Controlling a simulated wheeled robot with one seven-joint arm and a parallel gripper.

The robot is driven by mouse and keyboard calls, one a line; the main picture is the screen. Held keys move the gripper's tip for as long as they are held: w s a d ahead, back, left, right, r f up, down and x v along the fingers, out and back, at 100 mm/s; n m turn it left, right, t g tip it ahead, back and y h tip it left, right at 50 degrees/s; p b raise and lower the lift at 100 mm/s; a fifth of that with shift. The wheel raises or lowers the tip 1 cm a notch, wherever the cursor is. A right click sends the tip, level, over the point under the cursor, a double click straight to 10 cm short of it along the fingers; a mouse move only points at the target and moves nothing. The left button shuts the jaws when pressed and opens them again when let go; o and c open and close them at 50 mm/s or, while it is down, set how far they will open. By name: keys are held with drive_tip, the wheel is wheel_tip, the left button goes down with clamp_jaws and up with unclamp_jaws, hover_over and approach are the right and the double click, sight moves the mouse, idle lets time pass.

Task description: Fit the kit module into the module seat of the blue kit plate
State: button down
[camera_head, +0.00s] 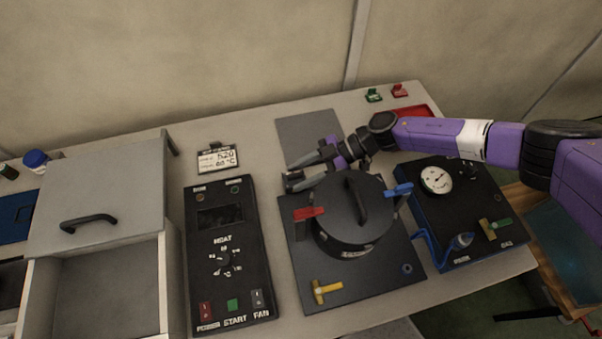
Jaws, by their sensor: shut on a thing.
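My gripper (300,173) is above the back left of the round black pot, in front of the grey mat. Its two fingers point left and are shut on a small dark piece (293,177), mostly hidden between them. I cannot tell from this view whether that piece is the kit module. A dark blue plate (13,226) lies at the far left edge, partly cut off by the frame and by the grey lidded box. It looks like the blue kit plate, far from my gripper. Its module seat is not clear.
The black pot (352,215) has red and blue clamps. A heater panel (228,262) stands left of it, a gauge box (465,215) right. A grey box lid (105,195) with an open drawer (108,290) lies between my gripper and the blue plate. A label stand (217,159) stands behind.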

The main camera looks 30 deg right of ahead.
drive_tip(key=shift+f, duration=0.1)
drive_tip(key=shift+f, duration=0.15)
drive_tip(key=c, duration=0.7)
unclamp_jaws()
